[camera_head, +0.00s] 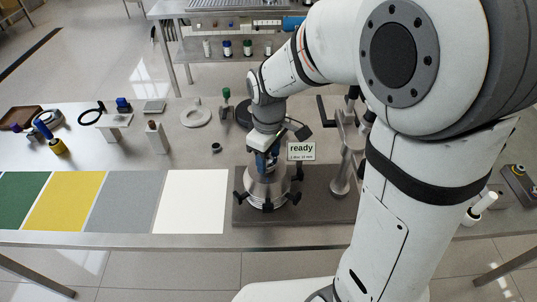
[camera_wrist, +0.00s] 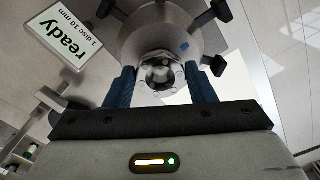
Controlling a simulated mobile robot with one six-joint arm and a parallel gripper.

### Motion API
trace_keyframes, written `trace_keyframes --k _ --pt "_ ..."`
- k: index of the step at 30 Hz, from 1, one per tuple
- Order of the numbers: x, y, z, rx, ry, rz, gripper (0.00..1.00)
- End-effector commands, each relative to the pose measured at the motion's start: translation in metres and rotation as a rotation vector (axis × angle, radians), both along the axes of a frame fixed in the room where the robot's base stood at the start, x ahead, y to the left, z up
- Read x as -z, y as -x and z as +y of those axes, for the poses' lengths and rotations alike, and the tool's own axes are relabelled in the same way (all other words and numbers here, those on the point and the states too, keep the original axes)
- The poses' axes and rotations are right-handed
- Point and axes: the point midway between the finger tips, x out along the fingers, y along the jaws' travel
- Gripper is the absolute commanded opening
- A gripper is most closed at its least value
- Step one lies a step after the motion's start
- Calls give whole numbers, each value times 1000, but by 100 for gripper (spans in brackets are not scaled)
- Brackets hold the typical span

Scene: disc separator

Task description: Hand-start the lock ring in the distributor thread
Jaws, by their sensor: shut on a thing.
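My gripper (camera_wrist: 159,78) points down over the metal separator bowl in the wrist view, its two blue fingers either side of a small shiny ring (camera_wrist: 160,72), shut on it. The ring looks like the lock ring and sits over the centre of the conical metal body (camera_wrist: 190,30), apparently the distributor. Whether its thread is engaged cannot be told. In the head view my gripper (camera_head: 264,160) is above the same metal body (camera_head: 267,187), and the ring is hidden there by the fingers and wrist.
Dark clamp knobs (camera_head: 240,197) surround the bowl on a grey base plate (camera_head: 325,208). A "ready" sign (camera_head: 301,151) stands close to the right of my gripper. A press-like stand (camera_head: 342,165) is further right. Green, yellow, grey and white mats (camera_head: 190,202) lie to the left, clear.

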Motion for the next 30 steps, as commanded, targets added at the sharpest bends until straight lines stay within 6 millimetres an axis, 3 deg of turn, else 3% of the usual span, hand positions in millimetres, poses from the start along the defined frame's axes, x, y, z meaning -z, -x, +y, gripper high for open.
trace_keyframes --k 5,13,23,30 --pt "0 0 0 27 -1 -1 10" --pt "0 1 1 263 -1 -1 10" --pt "0 1 1 290 -1 -1 10" --pt "1 2 2 501 -1 0 10"
